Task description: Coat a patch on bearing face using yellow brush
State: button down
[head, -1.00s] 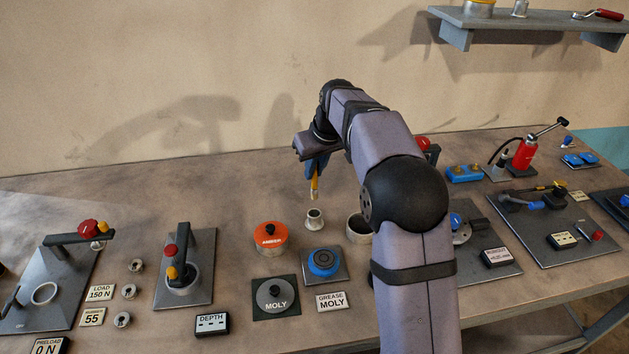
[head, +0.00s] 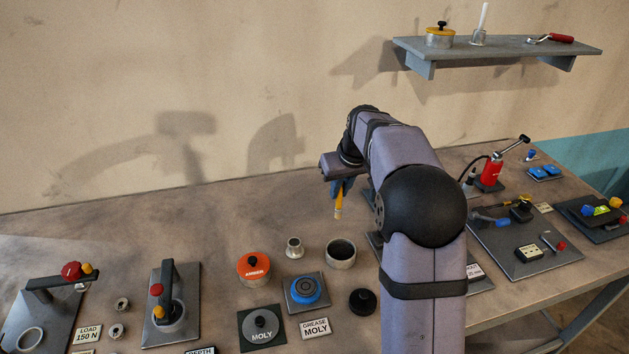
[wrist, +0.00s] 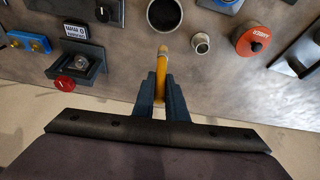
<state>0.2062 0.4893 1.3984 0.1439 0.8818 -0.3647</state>
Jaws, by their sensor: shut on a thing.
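My gripper (head: 345,186) is shut on the yellow brush (head: 339,203), held in the air with its tip down, behind the open metal pot (head: 341,264). The wrist view also shows the yellow brush (wrist: 162,60) between the fingers (wrist: 162,84), with the pot (wrist: 152,20) beyond it. A blue ring-shaped part (head: 306,290), which looks like the bearing, sits on a grey plate in front of the pot. I cannot tell whether its face carries any coat. The brush touches nothing that I can see.
A small metal cup (head: 294,247) and an orange-lidded AMBER can (head: 254,270) stand left of the pot. The MOLY can (head: 260,326), a GREASE MOLY sign (head: 316,328) and a black round piece (head: 362,302) are nearer. A wall shelf (head: 500,52) hangs at the right.

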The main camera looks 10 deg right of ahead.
aim_at(340, 216)
jog(key=f, duration=0.1)
jog(key=s+f+n, duration=0.1)
jog(key=f, duration=0.1)
jog(key=s+f+n, duration=0.1)
jog(key=shift+s+d+f+y+p, duration=0.25)
jog(key=shift+d+f+y+p, duration=0.1)
jog(key=shift+d+y, duration=0.05)
jog(key=shift+n, duration=0.3)
jog(key=shift+f, duration=0.1)
jog(key=shift+f+b, duration=2.1)
jog(key=shift+f, duration=0.8)
jog(key=shift+f+b, duration=0.55)
jog(key=shift+f, duration=0.05)
dwell(0.5)
jog(key=shift+r, duration=0.15)
